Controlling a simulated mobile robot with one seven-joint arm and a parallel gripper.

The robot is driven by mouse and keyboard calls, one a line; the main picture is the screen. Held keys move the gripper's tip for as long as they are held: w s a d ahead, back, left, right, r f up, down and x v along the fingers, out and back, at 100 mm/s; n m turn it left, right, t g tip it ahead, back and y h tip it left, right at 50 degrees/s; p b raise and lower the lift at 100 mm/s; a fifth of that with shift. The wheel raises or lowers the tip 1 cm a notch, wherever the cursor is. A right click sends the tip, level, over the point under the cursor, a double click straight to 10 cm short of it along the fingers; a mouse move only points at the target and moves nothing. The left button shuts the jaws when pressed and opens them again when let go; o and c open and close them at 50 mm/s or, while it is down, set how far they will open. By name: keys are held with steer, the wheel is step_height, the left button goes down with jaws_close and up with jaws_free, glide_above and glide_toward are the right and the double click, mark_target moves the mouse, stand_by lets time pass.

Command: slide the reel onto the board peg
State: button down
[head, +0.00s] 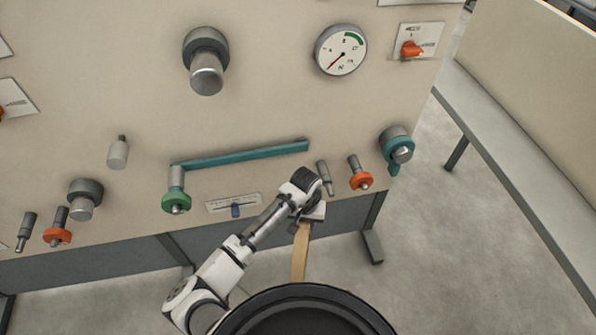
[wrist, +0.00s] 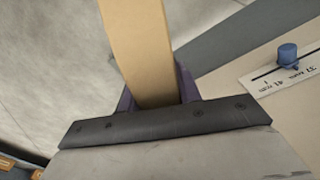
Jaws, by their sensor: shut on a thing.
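My gripper (head: 306,220) is shut on a long tan piece (head: 300,255), in front of the board's lower edge. In the wrist view the tan piece (wrist: 140,45) runs up and away from between the dark jaws (wrist: 155,98). I cannot tell whether it is the reel seen edge-on or a flat strip. The beige board (head: 270,100) carries a bare grey peg (head: 324,178) just above and right of my gripper, and another grey peg (head: 27,232) at far left. Which one the task means is not clear. The tan piece is apart from both.
A teal bar (head: 245,155), a green-flanged knob (head: 176,200) and a slider scale (head: 234,205) sit left of my gripper.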

steer(key=shift+n, duration=0.5)
steer(key=f, duration=0.3)
steer(key=d+f, duration=0.1)
steer(key=shift+w+f, duration=0.25)
steer(key=shift+f, duration=0.1)
steer(key=shift+w+r, duration=0.1)
steer(key=shift+r, duration=0.1)
